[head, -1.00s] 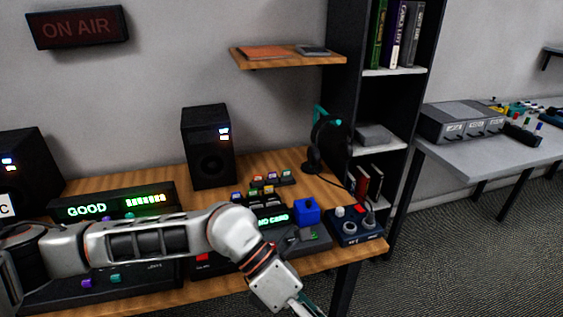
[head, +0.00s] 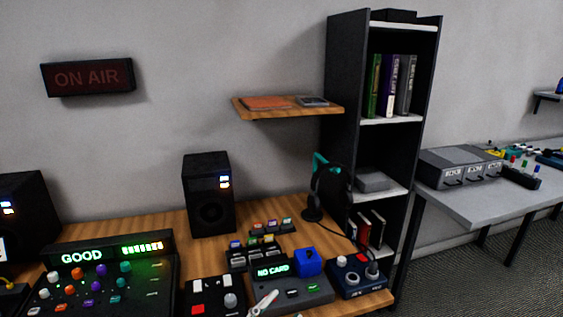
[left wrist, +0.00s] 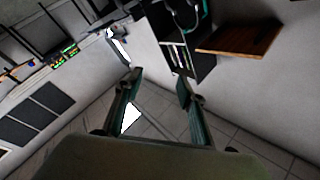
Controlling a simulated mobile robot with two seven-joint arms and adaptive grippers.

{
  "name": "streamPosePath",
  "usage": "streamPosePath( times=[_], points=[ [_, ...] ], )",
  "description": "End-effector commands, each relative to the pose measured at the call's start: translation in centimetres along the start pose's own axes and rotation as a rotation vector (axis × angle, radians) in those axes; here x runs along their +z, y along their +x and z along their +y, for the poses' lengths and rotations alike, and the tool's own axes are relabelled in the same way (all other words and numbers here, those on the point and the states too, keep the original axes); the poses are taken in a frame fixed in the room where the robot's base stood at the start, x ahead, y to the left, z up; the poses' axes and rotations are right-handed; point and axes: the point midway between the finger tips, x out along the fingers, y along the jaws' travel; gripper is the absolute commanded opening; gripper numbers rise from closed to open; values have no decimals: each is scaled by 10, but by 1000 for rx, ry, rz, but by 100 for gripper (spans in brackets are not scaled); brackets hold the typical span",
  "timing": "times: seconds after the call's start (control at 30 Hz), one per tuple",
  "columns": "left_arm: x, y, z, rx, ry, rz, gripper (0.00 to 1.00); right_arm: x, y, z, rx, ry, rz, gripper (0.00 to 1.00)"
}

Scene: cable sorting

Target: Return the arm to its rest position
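My left gripper (left wrist: 157,88) shows in the left wrist view. Its two teal and dark fingers stand apart with nothing between them, and tiled floor shows beyond. It does not clearly show in the head view. A small white and red piece (head: 263,303) sits at the bottom of the head view; I cannot tell whether it is part of my arm. My right gripper is in neither view.
The wooden desk (head: 140,221) holds a mixer panel (head: 100,285), a card reader (head: 272,271) reading NO CARD, a blue cube (head: 308,262), a speaker (head: 209,195) and a headset (head: 325,185). A black bookshelf (head: 342,100) and grey table (head: 480,203) stand right.

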Motion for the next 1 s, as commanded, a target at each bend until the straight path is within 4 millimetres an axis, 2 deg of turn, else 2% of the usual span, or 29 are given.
streamPosePath(
  times=[0.03, 0.1, 0.17, 0.2, 0.3, 0.4, 0.53, 0.6, 0.7, 1.0],
  points=[
    [31, -21, 4, -15, -65, -99, 39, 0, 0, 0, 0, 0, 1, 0],
    [69, -49, 10, -35, -146, -226, 39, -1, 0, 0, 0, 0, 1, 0],
    [100, -77, 16, -49, -212, -331, 39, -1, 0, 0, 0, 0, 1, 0],
    [118, -98, 22, -57, -254, -400, 39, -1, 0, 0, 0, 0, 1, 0],
    [158, -151, 38, -76, -351, -561, 39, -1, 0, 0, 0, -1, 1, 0],
    [187, -202, 54, -89, -431, -700, 39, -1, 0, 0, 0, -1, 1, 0],
    [208, -253, 70, -102, -503, -826, 39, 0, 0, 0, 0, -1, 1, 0],
    [214, -270, 75, -106, -528, -868, 39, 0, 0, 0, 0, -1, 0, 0],
    [218, -284, 79, -109, -547, -899, 39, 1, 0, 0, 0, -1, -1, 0],
    [218, -285, 80, -109, -549, -903, 39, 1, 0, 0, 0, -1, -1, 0]
  ],
)
